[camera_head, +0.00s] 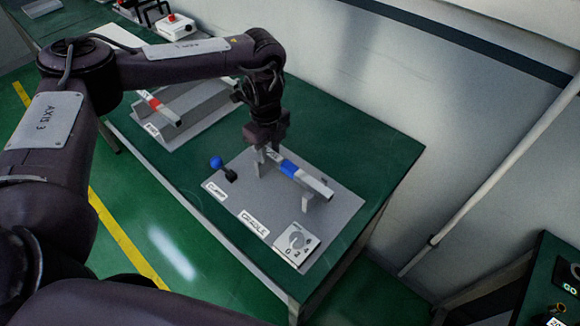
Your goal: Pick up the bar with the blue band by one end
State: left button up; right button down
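The bar with the blue band (289,169) is pale and square in section, and lies across raised supports on a grey plate (345,222) on the green table. Its right end sticks out beyond the right-hand support. My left gripper (265,153) points down over the bar's left end, to the left of the blue band. The gripper body hides part of that end. The fingertips are small and dark, so I cannot tell whether they touch the bar or are closed on it. My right gripper is not in view.
A blue-knobbed lever (217,162) stands left of the bar. A dial box (296,244) sits at the plate's front corner, near a CRADLE label (254,223). A red-banded bar (160,107) lies on another grey fixture behind. The table's right part is clear.

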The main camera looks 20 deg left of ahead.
pick_arm(q)
jog(key=shift+c, duration=0.2)
grip_shut()
jog(key=shift+r, duration=0.1)
